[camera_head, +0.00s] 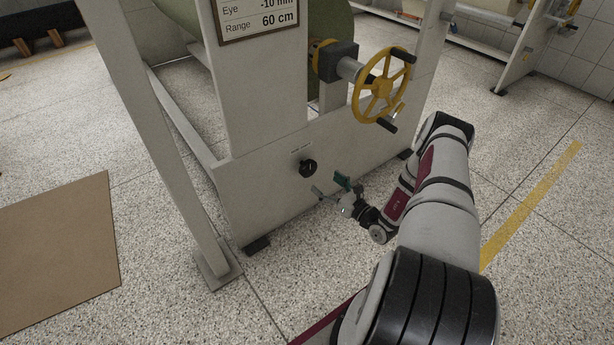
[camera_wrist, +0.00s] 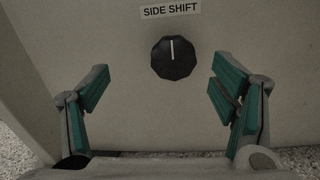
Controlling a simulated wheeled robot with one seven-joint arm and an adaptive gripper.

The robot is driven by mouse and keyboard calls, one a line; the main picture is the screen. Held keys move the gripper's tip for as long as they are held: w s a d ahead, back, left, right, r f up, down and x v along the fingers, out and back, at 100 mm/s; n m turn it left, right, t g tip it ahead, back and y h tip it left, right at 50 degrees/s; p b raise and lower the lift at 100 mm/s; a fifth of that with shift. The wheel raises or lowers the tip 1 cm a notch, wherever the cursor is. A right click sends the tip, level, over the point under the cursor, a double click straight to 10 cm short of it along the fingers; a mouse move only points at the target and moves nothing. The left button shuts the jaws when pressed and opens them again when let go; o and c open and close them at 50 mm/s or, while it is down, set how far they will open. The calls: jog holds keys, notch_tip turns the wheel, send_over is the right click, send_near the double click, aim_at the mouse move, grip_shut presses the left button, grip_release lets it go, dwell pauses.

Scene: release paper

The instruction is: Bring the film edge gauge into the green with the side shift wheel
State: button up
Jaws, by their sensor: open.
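The side shift control is a black knob (camera_head: 308,168) low on the white machine frame. In the wrist view the knob (camera_wrist: 173,58) has a white pointer line straight up, under a label (camera_wrist: 170,9) reading SIDE SHIFT. My gripper (camera_head: 332,186) is open, its green-padded fingers in front of the panel; in the wrist view the fingers (camera_wrist: 160,92) stand left and right of the knob, apart from it. A panel (camera_head: 262,14) at the top reads Eye -10 mm and Range 60 cm; its upper part is cut off. No gauge with a green zone is visible.
A yellow handwheel (camera_head: 381,87) with black handles sticks out above and right of the knob, near my arm. A slanted white leg (camera_head: 165,150) stands on the left. A brown board (camera_head: 60,250) lies on the speckled floor. Open floor lies to the right.

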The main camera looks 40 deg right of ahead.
aim_at(310, 171)
jog(key=shift+m+h, duration=0.6)
jog(key=w+f+b, duration=0.1)
jog(key=w, duration=0.3)
jog(key=w+f+b, duration=0.1)
jog(key=w+b, duration=0.1)
jog(key=w, duration=0.2)
jog(key=w+f+b, duration=0.1)
jog(key=w+b, duration=0.1)
jog(key=w, duration=0.2)
jog(key=shift+w+d, duration=0.25)
jog(key=shift+w, duration=0.05)
jog(key=c, duration=1.2)
